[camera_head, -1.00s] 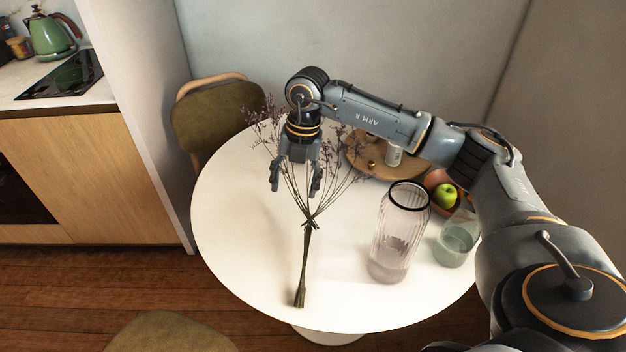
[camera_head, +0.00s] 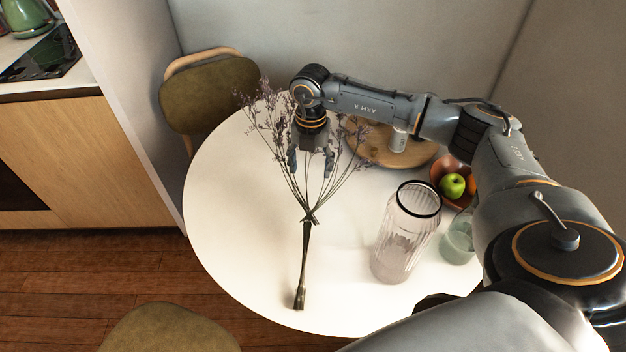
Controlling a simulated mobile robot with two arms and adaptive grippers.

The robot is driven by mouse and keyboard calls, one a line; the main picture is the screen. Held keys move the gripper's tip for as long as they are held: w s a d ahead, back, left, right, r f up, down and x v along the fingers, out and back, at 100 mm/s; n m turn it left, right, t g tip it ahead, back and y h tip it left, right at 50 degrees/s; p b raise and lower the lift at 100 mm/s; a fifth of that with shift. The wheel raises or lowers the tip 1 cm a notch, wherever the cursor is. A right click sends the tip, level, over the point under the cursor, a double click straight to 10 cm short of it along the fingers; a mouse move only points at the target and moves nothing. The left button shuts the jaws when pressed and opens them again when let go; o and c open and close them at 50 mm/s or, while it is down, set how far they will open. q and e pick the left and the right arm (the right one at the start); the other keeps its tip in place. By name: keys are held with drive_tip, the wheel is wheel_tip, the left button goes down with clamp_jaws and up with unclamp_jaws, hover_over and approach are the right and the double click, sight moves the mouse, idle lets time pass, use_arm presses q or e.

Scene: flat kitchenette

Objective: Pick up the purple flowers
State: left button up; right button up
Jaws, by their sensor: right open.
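The purple flowers (camera_head: 305,240) lie on the white round table (camera_head: 235,235). Their bundled stems point toward the front edge, and the thin branches with small purple blooms fan out toward the back. My right gripper (camera_head: 311,168) points down over the fanned branches, behind the point where the stems are tied. Its fingers are apart with nothing held between them. The gripper hides part of the branches. I cannot tell how high the fingertips are above the table. My left gripper is not in view.
A tall ribbed glass vase (camera_head: 405,235) and a greenish glass (camera_head: 458,240) stand right of the flowers. Behind them are a wooden tray (camera_head: 375,148) and a bowl with a green apple (camera_head: 452,186). Chairs (camera_head: 205,95) stand behind and in front. The table's left side is clear.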

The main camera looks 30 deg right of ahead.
sight(313, 176)
drive_tip(key=shift+f, duration=0.25)
drive_tip(key=f, duration=0.2)
drive_tip(key=s+f+p, duration=0.1)
drive_tip(key=f, duration=0.1)
drive_tip(key=shift+f, duration=0.4)
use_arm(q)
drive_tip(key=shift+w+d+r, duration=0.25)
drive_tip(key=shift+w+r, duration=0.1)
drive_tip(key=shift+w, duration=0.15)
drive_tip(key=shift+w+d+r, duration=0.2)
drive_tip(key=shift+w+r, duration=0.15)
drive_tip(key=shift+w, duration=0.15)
use_arm(e)
drive_tip(key=shift+c, duration=0.9)
drive_tip(key=c, duration=1.1)
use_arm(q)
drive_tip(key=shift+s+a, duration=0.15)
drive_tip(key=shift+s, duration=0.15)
use_arm(e)
drive_tip(key=shift+c, duration=0.2)
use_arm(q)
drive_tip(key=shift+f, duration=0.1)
use_arm(e)
drive_tip(key=shift+r, duration=0.1)
